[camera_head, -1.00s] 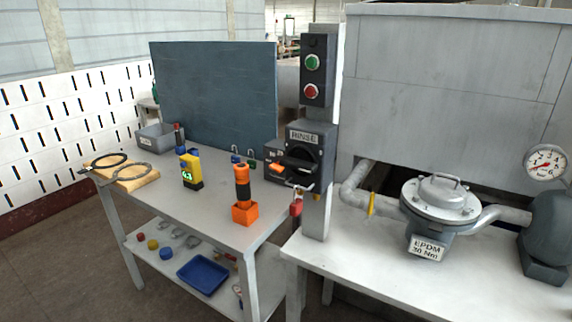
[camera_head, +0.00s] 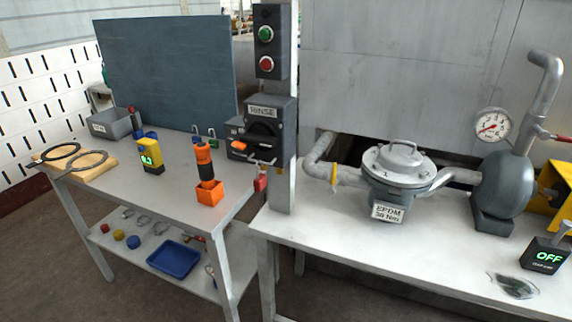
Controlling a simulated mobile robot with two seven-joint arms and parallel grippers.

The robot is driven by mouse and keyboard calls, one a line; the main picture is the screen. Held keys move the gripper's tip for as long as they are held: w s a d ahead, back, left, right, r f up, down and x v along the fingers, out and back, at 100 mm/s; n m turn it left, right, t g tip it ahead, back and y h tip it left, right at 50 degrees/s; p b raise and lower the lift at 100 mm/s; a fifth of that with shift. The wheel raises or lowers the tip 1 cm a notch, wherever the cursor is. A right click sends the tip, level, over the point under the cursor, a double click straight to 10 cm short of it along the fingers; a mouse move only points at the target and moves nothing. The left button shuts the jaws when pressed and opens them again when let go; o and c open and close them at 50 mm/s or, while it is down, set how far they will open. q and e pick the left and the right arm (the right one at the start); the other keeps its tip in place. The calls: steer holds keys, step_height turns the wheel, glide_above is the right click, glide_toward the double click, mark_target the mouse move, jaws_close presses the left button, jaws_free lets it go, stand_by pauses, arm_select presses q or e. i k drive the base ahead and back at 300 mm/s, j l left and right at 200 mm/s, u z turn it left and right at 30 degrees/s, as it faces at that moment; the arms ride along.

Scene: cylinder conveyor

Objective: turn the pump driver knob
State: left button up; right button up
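The RINSE switch box (camera_head: 271,128) is mounted on a grey post, with a black rotary knob (camera_head: 262,130) on its front. Above it is a box with a green button (camera_head: 265,34) and a red button (camera_head: 266,64). A red padlock (camera_head: 260,183) hangs below the switch box. At the right edge, a small black unit (camera_head: 543,256) with a green OFF display stands on the white table; its right side is cut off. None of these things carries a label saying pump driver that I can read. Neither gripper is in view.
A pump-like body (camera_head: 502,184), a gauge (camera_head: 493,125) and an EPDM valve (camera_head: 398,165) stand on the right table (camera_head: 335,238). The left table (camera_head: 180,190) holds a yellow meter (camera_head: 151,156) and an orange-based tool (camera_head: 206,175). A clear bag-like item (camera_head: 515,286) lies near the OFF unit.

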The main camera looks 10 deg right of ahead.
mark_target(237, 144)
steer(key=j+z, duration=0.1)
steer(key=z, duration=0.3)
steer(key=i+j+z, duration=0.1)
steer(key=z, duration=0.35)
steer(key=j+z, duration=0.2)
steer(key=z, duration=0.2)
steer(key=j+z, duration=0.3)
steer(key=k+j+z, duration=0.1)
steer(key=j+z, duration=0.2)
steer(key=j, duration=0.2)
steer(key=k+j+z, duration=0.1)
steer(key=j, duration=0.35)
steer(key=k+j+z, duration=0.1)
steer(key=j, duration=0.3)
steer(key=k, duration=0.05)
